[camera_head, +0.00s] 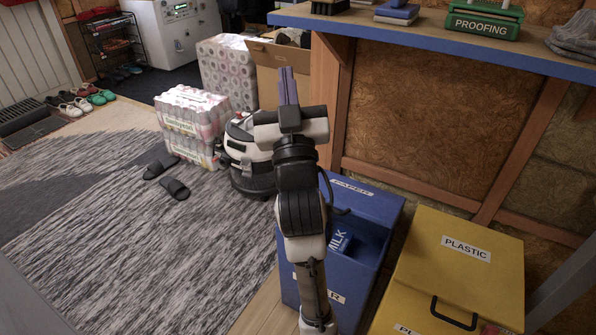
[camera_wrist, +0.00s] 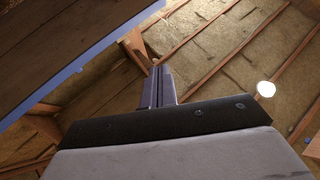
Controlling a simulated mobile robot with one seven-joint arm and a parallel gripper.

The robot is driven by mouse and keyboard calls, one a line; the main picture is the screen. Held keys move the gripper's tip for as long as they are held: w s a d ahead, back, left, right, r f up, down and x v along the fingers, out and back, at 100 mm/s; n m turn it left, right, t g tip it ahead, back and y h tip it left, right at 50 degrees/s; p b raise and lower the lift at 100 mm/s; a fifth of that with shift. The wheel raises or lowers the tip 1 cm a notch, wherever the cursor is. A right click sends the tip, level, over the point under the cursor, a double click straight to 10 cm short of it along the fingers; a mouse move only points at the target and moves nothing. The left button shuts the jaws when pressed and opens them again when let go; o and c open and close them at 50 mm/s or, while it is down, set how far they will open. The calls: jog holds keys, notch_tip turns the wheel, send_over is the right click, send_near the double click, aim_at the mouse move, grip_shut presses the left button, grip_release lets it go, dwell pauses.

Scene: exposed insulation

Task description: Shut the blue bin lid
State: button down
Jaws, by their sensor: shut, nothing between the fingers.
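The blue bin (camera_head: 378,212) stands at the lower centre of the head view, with PAPER labels on its top and front. Its top opening is uncovered, and a blue milk carton (camera_head: 341,240) shows inside. I cannot make out the lid clearly, as my arm crosses in front of the bin and hides part of it. My gripper (camera_head: 289,86) is raised well above the bin, apart from it, fingers pointing up. The fingers are together and empty; they also show in the wrist view (camera_wrist: 158,86), against the insulated wall and ceiling.
A yellow PLASTIC bin (camera_head: 438,262) stands right of the blue bin. A blue-edged shelf (camera_head: 430,44) runs along the wall above. Wrapped bottle packs (camera_head: 193,115), a cardboard box (camera_head: 283,65) and a black-and-white machine (camera_head: 246,158) stand behind. The rug (camera_head: 130,220) at left is mostly clear, with dark slippers (camera_head: 168,177).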

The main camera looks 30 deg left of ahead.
jog(key=w+d+f+m+g+h+p, duration=0.3)
jog(key=w+d+f+m+h+p, duration=0.3)
jog(key=w+d+f+h+p, duration=0.4)
jog(key=s+a+f+m+g+h, duration=0.2)
jog(key=s+f, duration=0.3)
jog(key=f, duration=0.2)
jog(key=s+a+f+m+g+h, duration=0.1)
jog(key=s+a+f+h, duration=0.15)
jog(key=s+f, duration=0.35)
jog(key=p, duration=0.2)
send_over(327, 203)
jog(key=s+d, duration=0.2)
jog(key=s, duration=0.1)
notch_tip(327, 203, down, 4)
jog(key=f, duration=0.1)
jog(key=s+f, duration=0.1)
jog(key=shift+a+f, duration=0.1)
jog(key=shift+f, duration=0.3)
jog(key=shift+s+f, duration=0.35)
jog(key=shift+f, duration=0.1)
